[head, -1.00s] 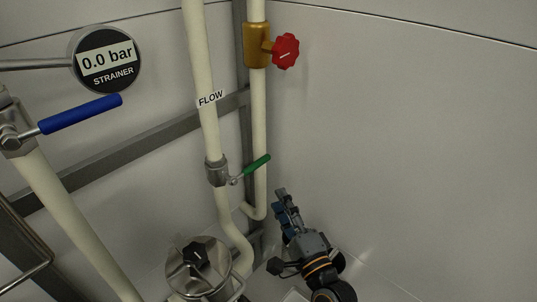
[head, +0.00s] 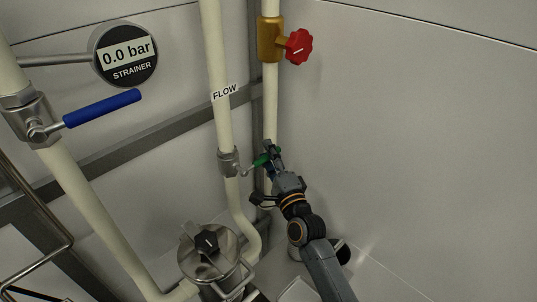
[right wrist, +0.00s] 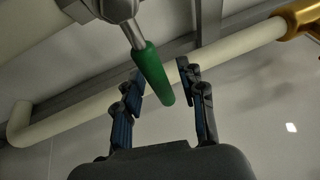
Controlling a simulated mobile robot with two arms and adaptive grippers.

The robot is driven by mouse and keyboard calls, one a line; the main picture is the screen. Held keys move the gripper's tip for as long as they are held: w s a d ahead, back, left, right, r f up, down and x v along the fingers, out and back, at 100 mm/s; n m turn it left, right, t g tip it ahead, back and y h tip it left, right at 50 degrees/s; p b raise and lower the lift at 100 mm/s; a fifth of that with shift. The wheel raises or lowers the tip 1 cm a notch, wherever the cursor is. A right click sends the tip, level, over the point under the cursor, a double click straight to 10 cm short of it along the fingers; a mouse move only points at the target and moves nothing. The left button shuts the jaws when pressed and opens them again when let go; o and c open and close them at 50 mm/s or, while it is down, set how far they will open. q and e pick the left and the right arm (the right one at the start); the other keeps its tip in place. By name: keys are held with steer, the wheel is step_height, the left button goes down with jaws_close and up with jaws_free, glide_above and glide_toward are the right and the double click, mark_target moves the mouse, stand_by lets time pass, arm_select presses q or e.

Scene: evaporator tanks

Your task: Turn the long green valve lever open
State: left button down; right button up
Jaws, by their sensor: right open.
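The green valve lever (head: 262,160) sticks out to the right and slightly up from a metal valve (head: 228,163) on the cream pipe marked FLOW. My right gripper (head: 270,150) is at the lever's outer end, which it partly hides in the head view. In the right wrist view the green handle (right wrist: 152,72) reaches down between the two fingers of the gripper (right wrist: 163,84). The fingers are open, with a gap on the right side of the handle; the left finger is close to it, and I cannot tell whether they touch. My left gripper is not in view.
A blue lever (head: 102,108) is on the left pipe, below a round gauge (head: 126,53) reading 0.0 bar. A red knob (head: 299,46) on a brass valve is above my right gripper. A strainer lid (head: 209,252) stands below. The right wall side is clear.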

jaws_close()
stand_by(0.4)
